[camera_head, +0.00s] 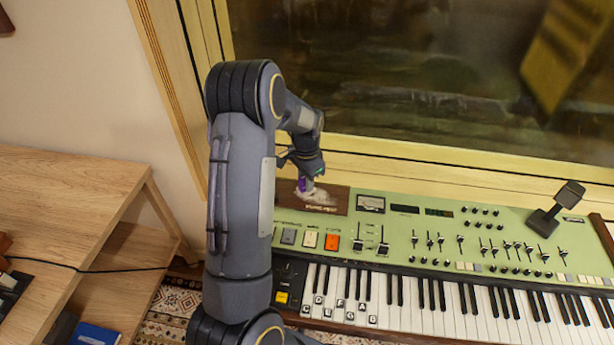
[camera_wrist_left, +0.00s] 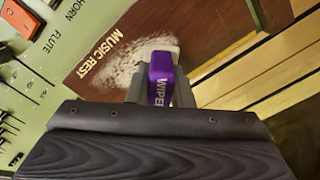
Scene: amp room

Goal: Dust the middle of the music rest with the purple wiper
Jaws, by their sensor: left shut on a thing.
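The purple wiper (camera_head: 302,185), lettered WIPER, is held in my left gripper (camera_head: 304,177), which is shut on it. The wiper also shows in the left wrist view (camera_wrist_left: 161,75). The music rest (camera_head: 340,203) is a brown panel at the left end of the keyboard's green top; it also shows in the left wrist view (camera_wrist_left: 195,22) with its lettering. A whitish dust patch (camera_head: 316,197) lies on its middle. The wiper's lower end is at the patch; I cannot tell whether it touches. My left gripper and arm hide part of the rest. My right gripper is not in view.
The green keyboard (camera_head: 460,225) has sliders, knobs and coloured switches close to the rest. A black device (camera_head: 555,208) stands at its right. A window frame (camera_head: 430,160) runs behind. A wooden shelf unit (camera_head: 70,190) stands at the left.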

